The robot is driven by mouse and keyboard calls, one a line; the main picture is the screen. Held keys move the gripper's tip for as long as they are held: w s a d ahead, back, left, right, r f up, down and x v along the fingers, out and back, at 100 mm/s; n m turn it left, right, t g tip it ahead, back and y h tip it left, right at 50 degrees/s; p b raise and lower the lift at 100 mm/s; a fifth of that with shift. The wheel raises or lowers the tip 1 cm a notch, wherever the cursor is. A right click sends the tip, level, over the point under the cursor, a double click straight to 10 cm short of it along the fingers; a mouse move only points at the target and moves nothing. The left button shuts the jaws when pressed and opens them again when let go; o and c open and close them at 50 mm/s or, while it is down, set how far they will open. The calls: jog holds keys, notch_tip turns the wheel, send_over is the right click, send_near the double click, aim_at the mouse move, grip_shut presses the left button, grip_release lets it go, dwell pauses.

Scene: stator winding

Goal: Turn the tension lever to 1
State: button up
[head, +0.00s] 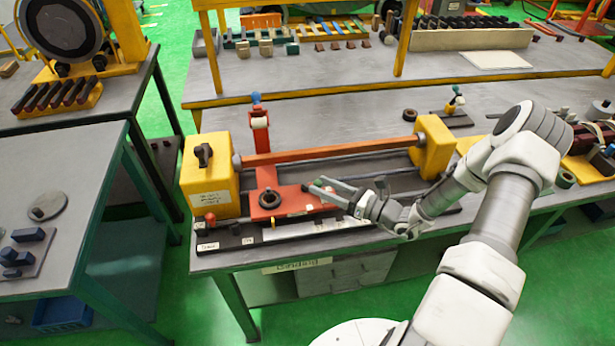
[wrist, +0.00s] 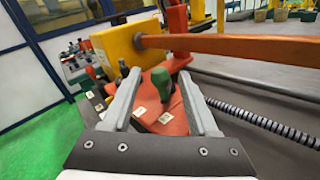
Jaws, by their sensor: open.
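A lever with a green knob (wrist: 163,80) and a dark stem stands on the red carriage (wrist: 150,120) of the winding machine. I take it for the tension lever. My gripper (wrist: 160,74) is open in the wrist view, with one finger on each side of the green knob; I cannot tell if either touches it. Small pale labels (wrist: 166,118) lie on the carriage near the lever's foot, too small to read. In the head view my gripper (head: 335,193) reaches from the right to the right part of the red carriage (head: 285,205), hiding some of it.
A long orange bar (head: 330,150) runs above the carriage between the yellow headstock (head: 209,175) with a black knob (head: 204,155) and a yellow end block (head: 434,145). A red upright (head: 261,135) rises behind the carriage. A red-tipped lever (head: 210,218) stands at the front left.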

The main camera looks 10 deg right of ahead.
aim_at(307, 187)
jog(key=x, duration=0.5)
jog(key=shift+p, duration=0.3)
grip_shut()
